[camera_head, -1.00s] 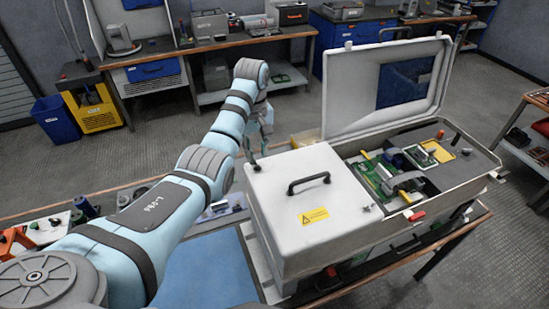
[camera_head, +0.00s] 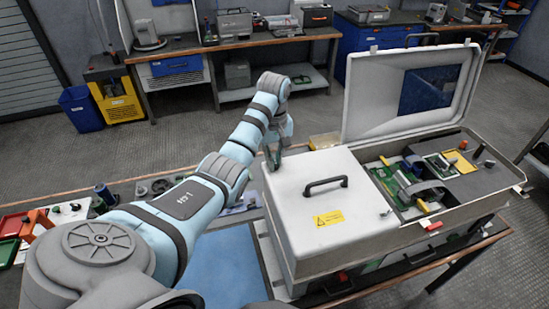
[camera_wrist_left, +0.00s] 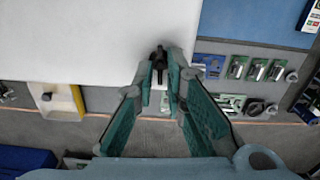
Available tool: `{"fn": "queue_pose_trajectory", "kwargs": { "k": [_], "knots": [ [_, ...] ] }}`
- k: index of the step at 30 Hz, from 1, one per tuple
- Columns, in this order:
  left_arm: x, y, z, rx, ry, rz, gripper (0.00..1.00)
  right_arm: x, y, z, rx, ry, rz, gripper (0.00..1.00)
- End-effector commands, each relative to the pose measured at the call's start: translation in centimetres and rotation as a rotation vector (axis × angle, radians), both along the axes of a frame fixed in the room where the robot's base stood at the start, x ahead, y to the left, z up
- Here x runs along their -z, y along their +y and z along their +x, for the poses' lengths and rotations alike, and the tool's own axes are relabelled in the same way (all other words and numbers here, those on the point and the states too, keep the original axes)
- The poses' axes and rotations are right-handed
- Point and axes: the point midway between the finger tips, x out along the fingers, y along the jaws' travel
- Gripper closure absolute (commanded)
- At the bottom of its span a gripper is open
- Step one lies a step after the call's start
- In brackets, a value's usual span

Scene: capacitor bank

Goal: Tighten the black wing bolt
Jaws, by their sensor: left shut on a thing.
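The black wing bolt (camera_wrist_left: 159,58) stands at the edge of the white cover (camera_wrist_left: 90,40) in the left wrist view. My left gripper (camera_wrist_left: 160,72) is shut on it, with the green-padded fingers on either side of its shaft. In the head view my left gripper (camera_head: 272,162) points down at the far left corner of the white cover (camera_head: 295,210). The bolt is mostly hidden by the fingers there. I cannot tell how far the bolt is screwed in. My right gripper is not in view.
A black handle (camera_head: 325,184) rises from the cover. The open lid (camera_head: 362,105) stands upright behind the case, beside a bay with green boards (camera_head: 400,183). A blue mat (camera_head: 222,270) and small parts lie left of the case. A yellow bin (camera_wrist_left: 62,102) sits near the bolt.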

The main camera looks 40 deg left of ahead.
Motion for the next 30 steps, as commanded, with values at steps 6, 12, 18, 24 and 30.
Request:
{"fn": "queue_pose_trajectory", "kwargs": {
  "k": [6,12,18,24,30],
  "knots": [
    [-0.03,-0.05,0.02,0.038,0.0,-0.001,1.0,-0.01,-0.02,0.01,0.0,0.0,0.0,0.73],
    [-0.04,-0.08,0.07,0.139,0.0,-0.001,1.0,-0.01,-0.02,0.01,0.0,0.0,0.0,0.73],
    [-0.05,-0.14,0.15,0.3,0.0,-0.001,1.0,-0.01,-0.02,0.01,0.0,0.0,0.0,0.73],
    [-0.06,-0.22,0.22,0.489,0.0,0.0,1.0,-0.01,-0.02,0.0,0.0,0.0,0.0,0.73],
    [-0.08,-0.31,0.28,0.679,0.0,0.0,1.0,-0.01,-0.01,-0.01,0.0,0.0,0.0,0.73]
  ]
}}
